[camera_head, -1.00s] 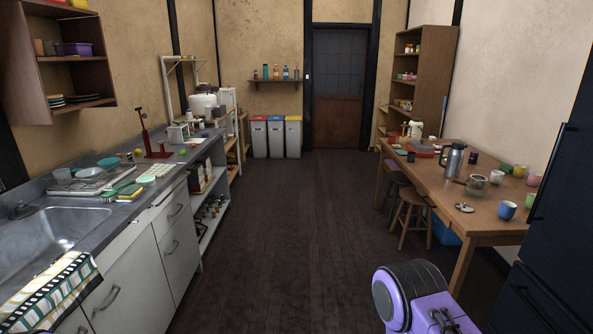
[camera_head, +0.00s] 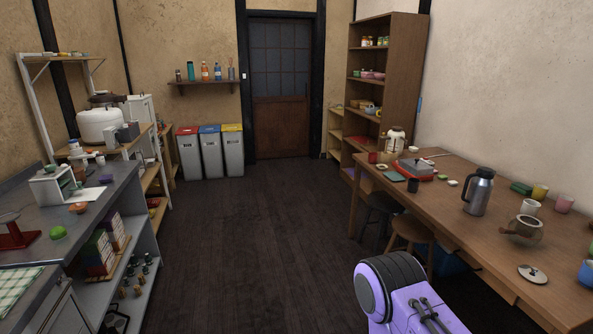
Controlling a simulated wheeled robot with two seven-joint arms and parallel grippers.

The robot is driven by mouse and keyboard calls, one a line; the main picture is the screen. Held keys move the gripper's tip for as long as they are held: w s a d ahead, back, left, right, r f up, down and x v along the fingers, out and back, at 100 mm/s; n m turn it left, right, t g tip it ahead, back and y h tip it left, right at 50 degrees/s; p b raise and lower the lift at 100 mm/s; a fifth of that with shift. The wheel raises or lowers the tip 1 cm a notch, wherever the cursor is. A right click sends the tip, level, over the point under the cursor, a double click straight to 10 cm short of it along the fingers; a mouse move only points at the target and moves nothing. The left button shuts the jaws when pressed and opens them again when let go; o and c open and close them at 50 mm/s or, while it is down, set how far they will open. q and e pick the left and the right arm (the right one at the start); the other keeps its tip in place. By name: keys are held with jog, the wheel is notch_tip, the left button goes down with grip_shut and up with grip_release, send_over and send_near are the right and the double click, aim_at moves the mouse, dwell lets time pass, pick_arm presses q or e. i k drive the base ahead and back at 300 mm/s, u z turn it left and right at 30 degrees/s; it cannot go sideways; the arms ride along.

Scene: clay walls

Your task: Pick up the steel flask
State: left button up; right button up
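A steel flask (camera_head: 478,192) with a dark lid and handle stands upright on the wooden table (camera_head: 455,205) at the right. Nothing covers it. A purple and black part of my own arm shows at the bottom, right of centre. Neither of my grippers is in view, so I cannot see whether they hold anything.
Stools (camera_head: 412,234) stand under the table's left edge. The dark floor (camera_head: 240,240) is clear between table and counter (camera_head: 95,205).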

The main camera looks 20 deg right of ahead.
aim_at(476, 200)
jog(key=z, duration=0.45)
jog(key=i, duration=1.35)
jog(key=z, duration=0.8)
